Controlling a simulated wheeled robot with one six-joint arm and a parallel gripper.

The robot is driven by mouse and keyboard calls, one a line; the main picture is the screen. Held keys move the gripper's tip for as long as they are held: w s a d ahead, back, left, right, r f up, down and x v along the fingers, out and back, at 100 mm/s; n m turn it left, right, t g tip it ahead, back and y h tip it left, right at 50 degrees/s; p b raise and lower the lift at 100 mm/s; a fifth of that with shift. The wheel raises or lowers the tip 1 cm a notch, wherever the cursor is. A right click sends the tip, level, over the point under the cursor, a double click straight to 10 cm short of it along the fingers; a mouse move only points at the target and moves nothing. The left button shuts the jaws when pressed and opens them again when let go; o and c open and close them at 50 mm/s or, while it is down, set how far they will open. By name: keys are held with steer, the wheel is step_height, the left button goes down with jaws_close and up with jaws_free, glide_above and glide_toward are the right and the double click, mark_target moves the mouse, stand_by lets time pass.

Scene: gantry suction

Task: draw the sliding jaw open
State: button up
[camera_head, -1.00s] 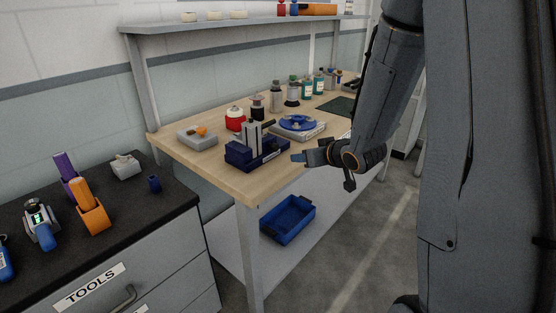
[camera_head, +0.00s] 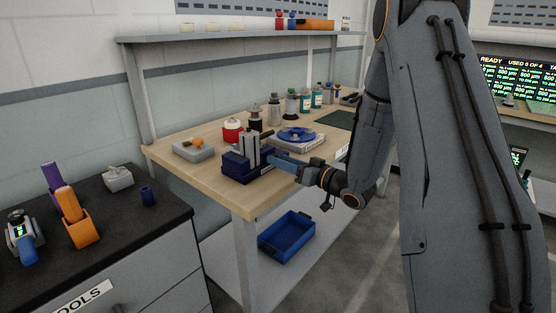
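A dark blue vise (camera_head: 236,169) stands on the wooden bench near its front corner. Two upright light grey jaw plates (camera_head: 250,150) rise from it, close together with a thin dark gap between them. My gripper (camera_head: 274,159) comes in from the right, its blue fingers pointing left at the vise's right side, by the sliding jaw. The fingertips are at or very near the vise. I cannot tell whether they touch it, or whether the fingers are open or shut. The vise's right end is partly hidden behind the fingers.
A grey block with an orange knob (camera_head: 195,148) sits left of the vise. A red-and-white container (camera_head: 232,131) and several bottles stand behind. A blue disc (camera_head: 296,134) lies on a pale stack at the right. A blue bin (camera_head: 287,238) is on the lower shelf.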

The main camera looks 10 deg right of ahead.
steer(key=shift+x, duration=0.8)
jaws_close()
